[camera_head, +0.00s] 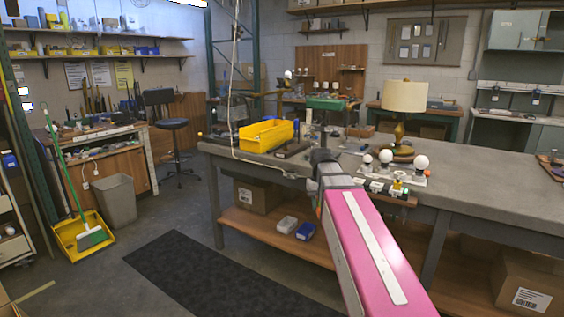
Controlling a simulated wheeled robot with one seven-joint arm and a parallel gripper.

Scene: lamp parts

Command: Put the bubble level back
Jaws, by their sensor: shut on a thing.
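My arm reaches up from the lower right, and its wrist is at the bench's front edge. My gripper (388,190) shows small and dark to the right of the wrist, near the front edge of the grey workbench (470,190). It is shut on a small yellow-green piece that looks like the bubble level (398,185). The fingers and most of the level are too small to make out. I cannot tell whether the level touches the bench.
White bulbs on a base (420,164) stand just behind the gripper. A table lamp (404,98) stands farther back. A yellow bin (266,136) and a dark tray (292,149) are to the left.

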